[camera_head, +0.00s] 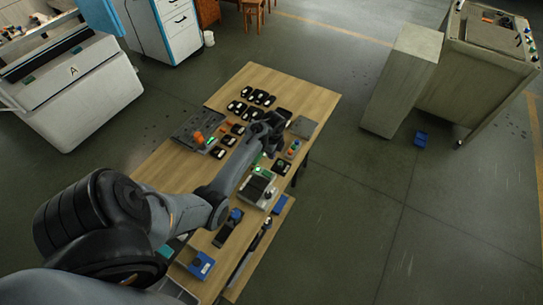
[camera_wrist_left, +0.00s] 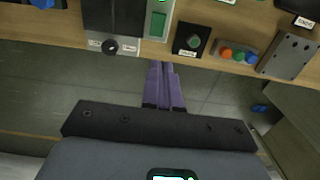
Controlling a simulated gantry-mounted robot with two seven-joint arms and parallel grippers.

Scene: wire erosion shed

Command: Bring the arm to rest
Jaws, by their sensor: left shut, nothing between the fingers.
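My left arm reaches in from the lower left of the head view and out over the wooden workbench (camera_head: 318,97). Its dark wrist and left gripper (camera_head: 277,149) are above the bench's right side; the fingertips are hard to make out there. In the left wrist view the two purple fingers of the left gripper (camera_wrist_left: 163,68) lie side by side, shut and empty. Their tips show near the bench edge, just below a green-faced switch (camera_wrist_left: 158,24). No object touches them that I can see. My right gripper is in neither view.
Near the fingers are a black knob box (camera_wrist_left: 192,40), a three-button box (camera_wrist_left: 238,53) and a grey plate (camera_wrist_left: 288,54). Several black devices (camera_head: 258,97) cover the bench's far part. A tall grey cabinet (camera_head: 403,80) stands right of it, with open floor between.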

